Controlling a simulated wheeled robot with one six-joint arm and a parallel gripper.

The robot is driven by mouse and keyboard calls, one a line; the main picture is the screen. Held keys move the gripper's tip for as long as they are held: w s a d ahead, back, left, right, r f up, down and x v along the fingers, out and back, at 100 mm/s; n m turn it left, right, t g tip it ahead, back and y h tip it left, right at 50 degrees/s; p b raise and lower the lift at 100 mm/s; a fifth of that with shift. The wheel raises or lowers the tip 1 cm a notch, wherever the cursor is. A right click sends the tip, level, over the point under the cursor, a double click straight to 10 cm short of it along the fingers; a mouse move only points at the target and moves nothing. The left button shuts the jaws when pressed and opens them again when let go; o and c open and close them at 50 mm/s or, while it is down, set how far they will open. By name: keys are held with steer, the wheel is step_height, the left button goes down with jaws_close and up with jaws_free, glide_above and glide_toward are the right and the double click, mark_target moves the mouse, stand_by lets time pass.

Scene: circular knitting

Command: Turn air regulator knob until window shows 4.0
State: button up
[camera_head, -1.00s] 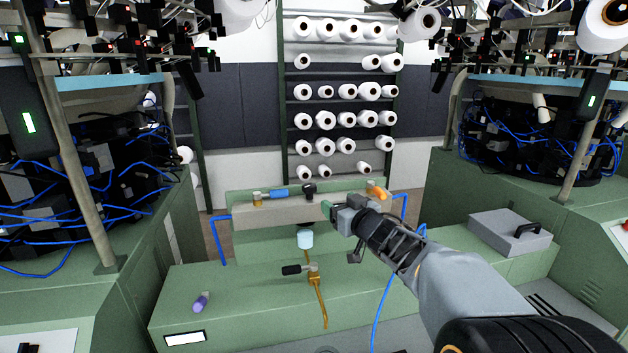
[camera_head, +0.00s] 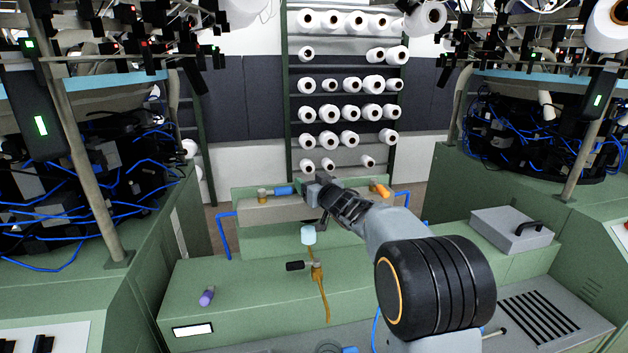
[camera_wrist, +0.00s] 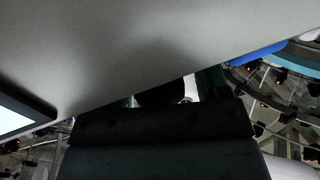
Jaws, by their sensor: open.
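My gripper (camera_head: 314,184) is at the beige manifold bar (camera_head: 270,212) in the head view, over where the black regulator knob stood. The knob is hidden there behind my gripper and wrist. In the wrist view, a black rounded shape (camera_wrist: 163,92), probably the knob, shows between the green fingertips of my open gripper (camera_wrist: 172,92). Whether the fingers touch it cannot be told. A bright, dark-framed panel (camera_wrist: 14,120) is cut off at the left of the wrist view. No readable number shows in either view.
On the bar, a blue fitting (camera_head: 283,190) sits left of my gripper and an orange handle (camera_head: 380,190) sits to the right. A clear bowl (camera_head: 308,235) and a black-handled brass valve (camera_head: 316,268) are below. Knitting machines stand on both sides.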

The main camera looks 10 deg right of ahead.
steer(key=shift+w, duration=0.3)
steer(key=c, duration=0.9)
steer(key=shift+r+p, duration=0.1)
steer(key=shift+p, duration=0.2)
